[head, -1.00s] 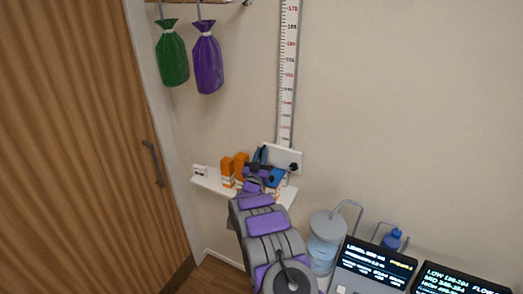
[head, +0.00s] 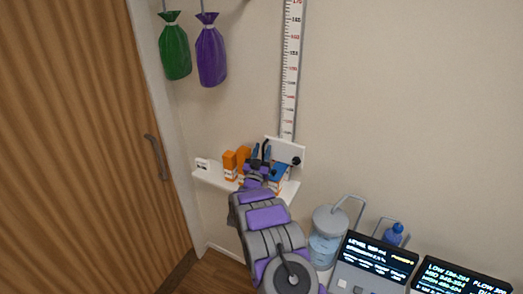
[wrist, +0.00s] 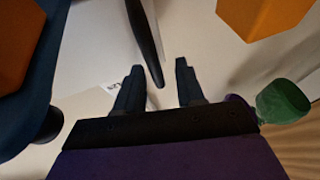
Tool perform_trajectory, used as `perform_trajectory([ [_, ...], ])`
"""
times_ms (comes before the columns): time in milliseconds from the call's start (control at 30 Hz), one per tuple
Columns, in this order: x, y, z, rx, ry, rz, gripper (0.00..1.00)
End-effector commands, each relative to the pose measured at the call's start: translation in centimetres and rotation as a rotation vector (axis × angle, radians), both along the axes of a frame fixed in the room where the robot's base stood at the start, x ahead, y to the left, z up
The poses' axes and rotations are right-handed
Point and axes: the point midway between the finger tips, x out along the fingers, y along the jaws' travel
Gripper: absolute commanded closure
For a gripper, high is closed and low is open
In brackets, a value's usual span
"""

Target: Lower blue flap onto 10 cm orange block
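In the head view the blue flap (head: 279,172) is at the right end of the white shelf, just above an orange block (head: 279,187); contact cannot be told. My gripper (head: 257,168) is to the left of the flap, partly hiding the things there. In the wrist view my gripper (wrist: 157,85) has its two black fingers apart, with a dark rod (wrist: 145,40) showing between and beyond them. A dark blue part (wrist: 38,95), seemingly the flap, is on the left beside an orange block (wrist: 18,35). Another orange block (wrist: 262,15) is at upper right. Block sizes cannot be read.
Orange boxes (head: 230,166) and a small white label (head: 202,164) stand on the white shelf (head: 215,180). A white panel (head: 283,150) with a black knob stands behind. Green (head: 175,50) and purple (head: 211,52) bags hang above. A water jug (head: 326,235) and display screens are at lower right.

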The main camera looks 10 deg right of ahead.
Motion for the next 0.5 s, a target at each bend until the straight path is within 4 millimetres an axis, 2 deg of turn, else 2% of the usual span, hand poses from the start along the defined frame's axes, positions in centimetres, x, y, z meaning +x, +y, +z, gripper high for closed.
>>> perform_trajectory([
  [167,-2.4,1.4,-1.2,-0.002,0.005,0.004,0.62],
  [500,-8.5,4.6,-4.2,-0.004,0.009,0.006,0.62],
])
